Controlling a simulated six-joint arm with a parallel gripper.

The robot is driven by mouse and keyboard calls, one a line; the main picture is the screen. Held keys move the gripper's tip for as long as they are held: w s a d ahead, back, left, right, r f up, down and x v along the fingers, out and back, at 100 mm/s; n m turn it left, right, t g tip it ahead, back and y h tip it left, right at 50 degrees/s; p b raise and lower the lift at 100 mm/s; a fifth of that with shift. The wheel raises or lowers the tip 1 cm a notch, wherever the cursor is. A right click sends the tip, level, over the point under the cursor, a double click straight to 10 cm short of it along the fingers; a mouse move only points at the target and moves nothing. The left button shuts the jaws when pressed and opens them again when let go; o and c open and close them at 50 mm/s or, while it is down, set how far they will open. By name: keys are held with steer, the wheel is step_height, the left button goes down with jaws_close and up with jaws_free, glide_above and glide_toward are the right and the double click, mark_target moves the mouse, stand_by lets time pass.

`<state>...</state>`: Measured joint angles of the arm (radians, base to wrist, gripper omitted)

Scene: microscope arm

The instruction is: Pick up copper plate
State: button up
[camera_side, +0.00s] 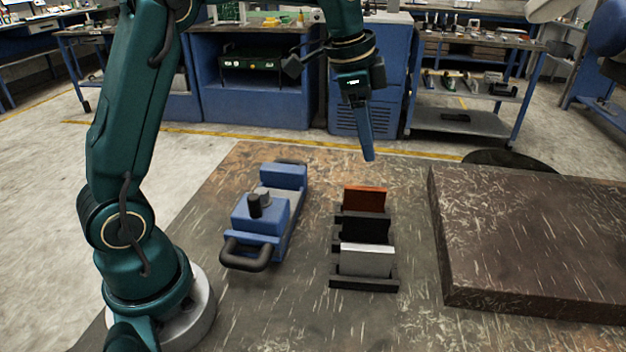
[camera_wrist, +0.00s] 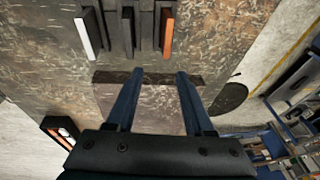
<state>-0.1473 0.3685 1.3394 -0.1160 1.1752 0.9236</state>
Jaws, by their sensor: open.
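The copper plate (camera_side: 365,199) is an orange-brown plate standing upright at the far end of a black rack (camera_side: 364,284). In the wrist view the copper plate (camera_wrist: 167,35) is the orange-edged strip on the right of the rack. A black plate (camera_side: 362,229) and a silver plate (camera_side: 367,261) stand in the same rack, nearer the side camera. My gripper (camera_side: 368,157) points down above and beyond the copper plate, apart from it. In the wrist view its two blue fingers (camera_wrist: 160,74) are spread with nothing held between them.
A blue device with a black handle (camera_side: 262,220) stands left of the rack. A thick dark slab (camera_side: 540,240) lies to the right. Bare table (camera_side: 300,310) shows in front of the rack. Blue benches (camera_side: 265,80) and a shelf cart (camera_side: 465,115) stand behind.

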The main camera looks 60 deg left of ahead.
steer(key=g, duration=0.1)
glide_above(366, 187)
steer(key=f, duration=0.6)
steer(key=shift+s+f, duration=0.15)
steer(key=shift+s, duration=0.1)
steer(key=shift+n+g, duration=0.3)
steer(key=shift+g, duration=0.1)
steer(key=shift+w+f, duration=0.1)
steer(key=shift+f, duration=3.25)
jaws_close()
steer(key=shift+w+r, duration=0.1)
steer(key=shift+r, duration=0.05)
